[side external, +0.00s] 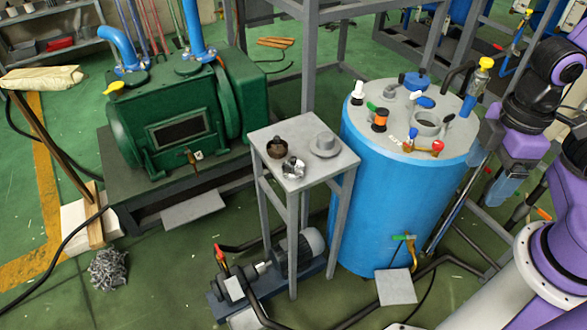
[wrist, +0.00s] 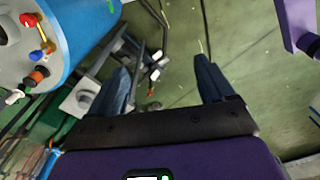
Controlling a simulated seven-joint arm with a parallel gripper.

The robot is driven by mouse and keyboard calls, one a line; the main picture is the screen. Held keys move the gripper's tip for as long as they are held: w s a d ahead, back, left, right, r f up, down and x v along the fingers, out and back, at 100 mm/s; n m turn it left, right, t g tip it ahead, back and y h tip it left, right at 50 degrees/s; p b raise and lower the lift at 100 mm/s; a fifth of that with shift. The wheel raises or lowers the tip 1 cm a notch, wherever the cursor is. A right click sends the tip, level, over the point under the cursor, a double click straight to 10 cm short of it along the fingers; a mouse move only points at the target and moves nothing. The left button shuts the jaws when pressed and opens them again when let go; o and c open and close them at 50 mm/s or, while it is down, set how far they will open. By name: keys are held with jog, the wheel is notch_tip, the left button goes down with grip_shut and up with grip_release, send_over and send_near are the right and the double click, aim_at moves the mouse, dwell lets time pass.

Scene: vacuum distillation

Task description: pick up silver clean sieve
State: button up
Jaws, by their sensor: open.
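A small shiny silver piece (side external: 293,167), which looks like the clean sieve, lies near the front edge of a small grey stand (side external: 313,175). A dark brown round sieve-like piece (side external: 277,147) lies behind it to the left. A grey lid-like piece with a raised centre (side external: 325,145) sits to the right. My gripper (wrist: 164,82) is open in the wrist view, with two bluish fingers spread and nothing visible between them. In the side view my purple arm is at the far right, beyond the blue tank and away from the stand. I cannot clearly make out the silver piece in the wrist view.
A blue tank (side external: 385,200) with valves and fittings on top stands right beside the stand, between it and my arm. A green pump (side external: 165,120) stands to the left. A grey upright post (side external: 309,70) rises behind the stand. A small motor (side external: 295,255) is below.

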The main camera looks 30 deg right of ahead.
jog(key=w+a+m, duration=0.8)
jog(key=w+m, duration=0.1)
jog(key=w, duration=0.2)
jog(key=m, duration=2.3)
send_over(294, 158)
notch_tip(294, 158, down, 7)
jog(key=f, duration=1.2)
jog(key=shift+w+d, duration=0.15)
jog(key=shift+d, duration=0.05)
jog(key=shift+a+f, duration=0.2)
jog(key=shift+f, duration=2.3)
jog(key=c, duration=0.9)
